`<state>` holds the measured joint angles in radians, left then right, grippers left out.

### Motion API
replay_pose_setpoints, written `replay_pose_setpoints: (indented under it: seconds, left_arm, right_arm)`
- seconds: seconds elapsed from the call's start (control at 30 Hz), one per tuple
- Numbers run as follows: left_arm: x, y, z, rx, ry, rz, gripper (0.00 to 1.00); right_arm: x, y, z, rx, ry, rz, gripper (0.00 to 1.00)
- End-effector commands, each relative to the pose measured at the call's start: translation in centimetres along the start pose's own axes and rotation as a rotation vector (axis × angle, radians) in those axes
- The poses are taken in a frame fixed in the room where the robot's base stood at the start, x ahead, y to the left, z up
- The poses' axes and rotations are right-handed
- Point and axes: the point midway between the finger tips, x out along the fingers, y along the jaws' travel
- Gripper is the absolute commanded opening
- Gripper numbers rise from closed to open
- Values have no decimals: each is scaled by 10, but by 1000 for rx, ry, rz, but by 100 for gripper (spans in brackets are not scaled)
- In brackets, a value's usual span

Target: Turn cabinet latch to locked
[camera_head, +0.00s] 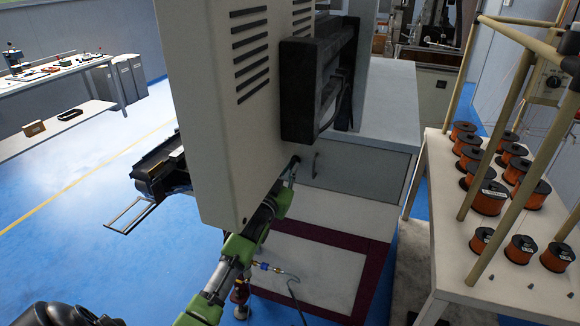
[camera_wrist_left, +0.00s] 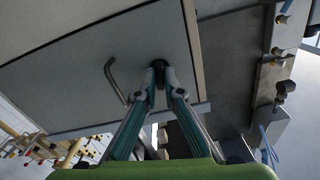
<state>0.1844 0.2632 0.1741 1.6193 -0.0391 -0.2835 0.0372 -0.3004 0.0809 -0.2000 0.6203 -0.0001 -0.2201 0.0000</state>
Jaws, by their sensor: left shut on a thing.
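The cabinet front (camera_head: 360,165) is a grey panel below the machine's worktop, and it also shows in the left wrist view (camera_wrist_left: 70,85). The latch (camera_wrist_left: 158,63) is a small dark knob near the panel's edge, beside a bent metal handle (camera_wrist_left: 115,80). The handle also shows in the head view (camera_head: 314,165). My left gripper (camera_head: 292,168) reaches the panel just left of the handle. In the wrist view its fingertips (camera_wrist_left: 158,73) are closed on the latch and hide part of it. The latch's turn position cannot be read. My right gripper is not in view.
A tall beige control box (camera_head: 215,110) stands close to my left arm, with a black unit (camera_head: 308,85) on its side. A white table (camera_head: 500,270) with several copper wire spools (camera_head: 487,197) and a tan frame stands right. Blue floor is open at left.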

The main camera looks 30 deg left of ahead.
Motion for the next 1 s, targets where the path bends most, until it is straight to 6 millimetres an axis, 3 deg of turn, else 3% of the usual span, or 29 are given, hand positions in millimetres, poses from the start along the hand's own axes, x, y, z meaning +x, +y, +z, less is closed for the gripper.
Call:
replay_pose_setpoints:
  seconds: [0.4,1.0]
  left_arm:
    - [0,0,0,-206,-3,0,0]
    - [0,0,1,-240,-2,0,0]
  right_arm:
    - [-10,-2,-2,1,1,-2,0]
    - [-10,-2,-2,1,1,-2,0]
